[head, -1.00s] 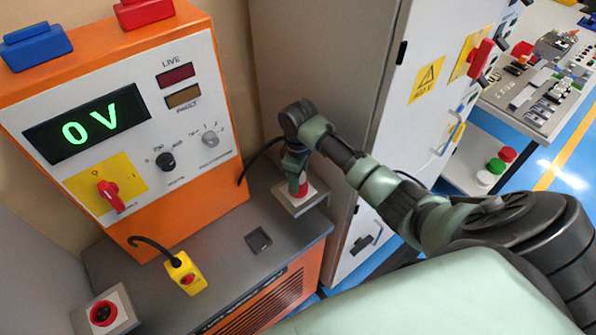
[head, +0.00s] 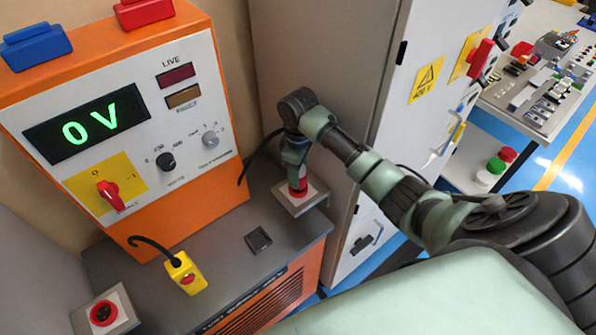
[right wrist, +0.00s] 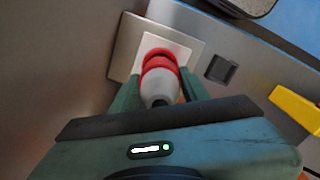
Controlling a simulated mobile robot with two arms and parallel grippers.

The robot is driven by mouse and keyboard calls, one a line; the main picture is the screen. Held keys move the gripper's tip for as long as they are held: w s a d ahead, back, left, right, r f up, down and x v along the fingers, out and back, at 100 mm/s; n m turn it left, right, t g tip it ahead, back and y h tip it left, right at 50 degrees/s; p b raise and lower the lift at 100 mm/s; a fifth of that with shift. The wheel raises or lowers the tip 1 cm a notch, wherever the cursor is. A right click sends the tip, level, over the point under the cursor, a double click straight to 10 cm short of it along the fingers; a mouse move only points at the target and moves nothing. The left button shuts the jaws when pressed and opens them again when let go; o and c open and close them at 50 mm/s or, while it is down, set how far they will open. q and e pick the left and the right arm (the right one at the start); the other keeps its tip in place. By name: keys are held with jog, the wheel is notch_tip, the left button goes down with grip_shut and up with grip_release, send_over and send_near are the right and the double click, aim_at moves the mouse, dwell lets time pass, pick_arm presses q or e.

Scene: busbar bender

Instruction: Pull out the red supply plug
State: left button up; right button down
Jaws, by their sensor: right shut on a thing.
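The red supply plug (head: 300,186) is at the grey socket box (head: 312,204) on the right end of the bench. My right gripper (head: 297,172) reaches down on it from above and is shut on it. In the right wrist view the plug (right wrist: 160,78) has a pale grey body and a red collar, between the two green fingers. A red socket ring (right wrist: 168,51) shows just beyond the collar on a white plate. I cannot tell whether the plug is still partly in the socket. My left gripper is not in view.
The orange supply cabinet (head: 175,212) shows 0 V on its display (head: 87,124), with a red switch (head: 110,195) below. A yellow box (head: 186,273) and another red socket (head: 103,313) are at left. A tall grey cabinet (head: 330,65) stands close behind my right arm.

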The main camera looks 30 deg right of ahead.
jog(key=shift+r, duration=0.2)
jog(key=shift+r, duration=2.5)
